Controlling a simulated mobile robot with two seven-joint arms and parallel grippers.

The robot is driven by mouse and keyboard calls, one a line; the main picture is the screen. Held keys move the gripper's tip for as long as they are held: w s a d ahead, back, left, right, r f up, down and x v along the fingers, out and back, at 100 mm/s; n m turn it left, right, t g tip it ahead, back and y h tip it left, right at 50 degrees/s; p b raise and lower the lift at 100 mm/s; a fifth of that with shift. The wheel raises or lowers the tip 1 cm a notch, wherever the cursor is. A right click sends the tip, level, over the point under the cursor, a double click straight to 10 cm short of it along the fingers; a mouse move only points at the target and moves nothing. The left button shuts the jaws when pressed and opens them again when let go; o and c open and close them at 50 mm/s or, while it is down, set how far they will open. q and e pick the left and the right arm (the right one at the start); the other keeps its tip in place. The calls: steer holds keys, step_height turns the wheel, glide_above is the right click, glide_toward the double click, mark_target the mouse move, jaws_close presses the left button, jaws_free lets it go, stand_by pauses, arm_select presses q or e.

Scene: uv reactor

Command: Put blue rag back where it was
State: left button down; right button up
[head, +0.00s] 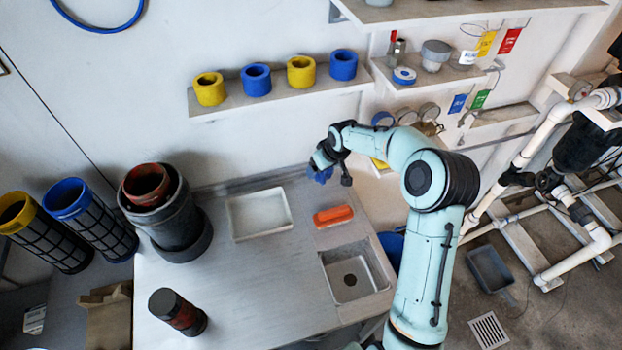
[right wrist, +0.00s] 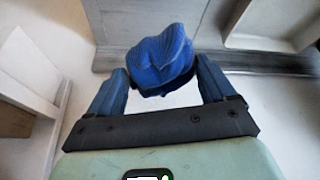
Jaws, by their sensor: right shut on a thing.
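The blue rag (right wrist: 160,62) is a crumpled bundle between the two blue fingers of my right gripper (right wrist: 160,85) in the right wrist view. The gripper is shut on it. In the head view my right gripper (head: 324,163) is above the back of the counter, near the wall. The rag (head: 321,175) shows there as a small blue patch under the fingers, partly hidden by the gripper. My left gripper is not in view.
The counter (head: 240,285) holds a white tray (head: 233,218), an orange object (head: 333,216), a sink (head: 350,281) and dark cylinders at left. A wall shelf (head: 277,98) with yellow and blue rings is behind. More shelves stand at right. The counter's front middle is clear.

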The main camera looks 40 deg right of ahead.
steer(key=f, duration=0.5)
steer(key=shift+s+f, duration=0.3)
step_height(320, 180, down, 4)
steer(key=shift+w+f, duration=0.1)
steer(key=o, duration=0.8)
steer(key=v, duration=1.2)
